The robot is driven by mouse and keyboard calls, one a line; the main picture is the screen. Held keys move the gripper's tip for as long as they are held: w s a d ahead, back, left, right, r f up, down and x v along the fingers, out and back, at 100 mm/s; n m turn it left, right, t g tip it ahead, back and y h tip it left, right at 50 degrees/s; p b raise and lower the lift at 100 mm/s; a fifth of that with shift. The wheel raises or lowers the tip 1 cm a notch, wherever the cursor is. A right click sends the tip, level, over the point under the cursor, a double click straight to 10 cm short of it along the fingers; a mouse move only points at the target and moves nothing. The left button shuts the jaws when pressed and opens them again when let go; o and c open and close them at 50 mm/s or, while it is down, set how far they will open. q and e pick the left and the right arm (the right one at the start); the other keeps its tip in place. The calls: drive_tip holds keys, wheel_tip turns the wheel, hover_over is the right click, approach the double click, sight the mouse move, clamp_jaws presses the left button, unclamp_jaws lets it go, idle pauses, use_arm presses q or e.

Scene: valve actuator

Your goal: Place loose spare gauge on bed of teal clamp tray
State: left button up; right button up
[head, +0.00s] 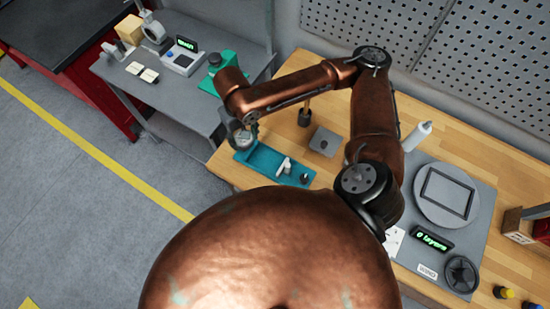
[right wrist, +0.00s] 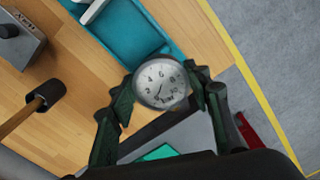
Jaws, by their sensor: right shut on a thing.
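The spare gauge (right wrist: 160,84) is a round dial with a white face, seen in the right wrist view. My right gripper (right wrist: 162,80) is shut on it, one finger on each side. In the head view the right gripper (head: 241,131) is at the left end of the teal clamp tray (head: 263,159), with the gauge (head: 244,140) beneath it. In the right wrist view the gauge overlaps the near end of the teal tray (right wrist: 133,35). Whether the gauge touches the bed is unclear. My left gripper is not in view.
A white clamp handle (head: 284,166) stands at the tray's right part. A grey block (head: 323,141) and a wooden-handled tool (head: 305,115) are behind it. A grey side bench (head: 165,95) with a teal fixture (head: 220,66) is at left.

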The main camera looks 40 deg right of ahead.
drive_tip(key=s+a+r+m+p, duration=0.25)
drive_tip(key=a+m+p, duration=0.35)
drive_tip(key=a, duration=0.4)
approach(263, 159)
drive_tip(key=shift+a+f, duration=0.75)
drive_tip(key=shift+d+f, duration=0.55)
drive_tip(key=shift+f, duration=0.1)
drive_tip(key=shift+d+f, duration=0.15)
drive_tip(key=shift+f, duration=1.55)
drive_tip(key=o, duration=1)
drive_tip(key=shift+f, duration=0.1)
